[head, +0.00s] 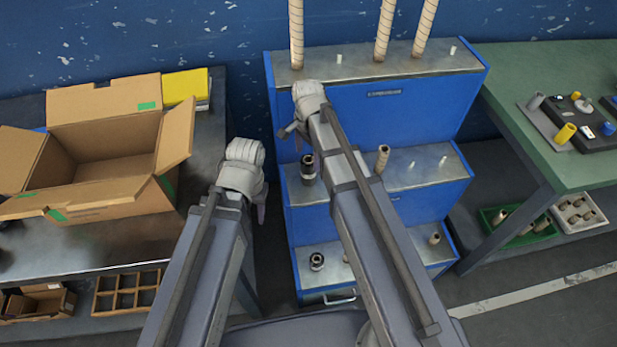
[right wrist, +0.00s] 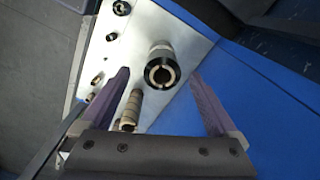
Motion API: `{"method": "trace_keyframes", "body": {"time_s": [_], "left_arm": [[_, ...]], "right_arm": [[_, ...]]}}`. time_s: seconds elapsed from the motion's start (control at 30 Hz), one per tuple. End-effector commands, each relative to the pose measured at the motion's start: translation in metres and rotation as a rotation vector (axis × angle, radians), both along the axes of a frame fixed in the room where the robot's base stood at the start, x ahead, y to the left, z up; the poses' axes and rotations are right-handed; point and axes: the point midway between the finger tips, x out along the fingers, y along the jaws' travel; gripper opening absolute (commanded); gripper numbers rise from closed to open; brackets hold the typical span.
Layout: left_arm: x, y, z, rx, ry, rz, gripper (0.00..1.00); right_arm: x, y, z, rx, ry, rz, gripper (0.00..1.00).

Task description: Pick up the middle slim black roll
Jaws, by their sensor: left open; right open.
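A slim black roll (head: 308,170) stands upright on the middle step of the blue stepped stand (head: 345,105). My right gripper (head: 296,133) hangs above it, open and empty. In the right wrist view, a black-rimmed roll with a hollow core (right wrist: 160,70) appears between the spread fingertips (right wrist: 160,76), apart from both. It is seen end-on, and its lower body is partly hidden. My left gripper (head: 260,205) is open and empty, left of the stand, between it and the dark bench. Its fingers are mostly hidden by its wrist.
A beige roll (head: 382,160) stands right of the black roll, with bare pegs beyond. Another black roll (head: 317,261) and a small beige roll (head: 434,238) stand on the bottom step. Tall beige rolls (head: 297,35) rise from the top. An open cardboard box (head: 85,195) sits left.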

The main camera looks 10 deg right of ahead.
Motion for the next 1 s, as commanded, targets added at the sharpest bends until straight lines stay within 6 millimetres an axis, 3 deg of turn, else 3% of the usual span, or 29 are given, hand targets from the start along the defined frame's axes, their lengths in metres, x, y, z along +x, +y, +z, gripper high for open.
{"method": "trace_keyframes", "body": {"time_s": [0.03, 0.33, 0.6, 0.83, 1.0], "left_arm": [[0.0, 0.0, -0.009, 0.0, 0.0, 0.0, 0.5], [0.0, 0.0, -0.013, 0.0, 0.0, 0.0, 0.5], [0.0, 0.0, -0.036, 0.0, 0.0, 0.0, 0.5], [0.0, 0.0, -0.038, 0.0, 0.0, 0.0, 0.5], [0.0, 0.0, -0.049, 0.0, 0.0, 0.0, 0.5]], "right_arm": [[0.0, 0.0, -0.009, 0.0, 0.0, 0.0, 0.95], [0.0, 0.0, -0.013, 0.0, 0.0, 0.0, 0.95], [0.0, 0.0, -0.036, 0.0, 0.0, 0.0, 0.95], [0.001, 0.0, -0.038, 0.0, 0.0, 0.0, 0.95], [0.002, -0.001, -0.049, 0.0, 0.0, 0.0, 0.95]]}}
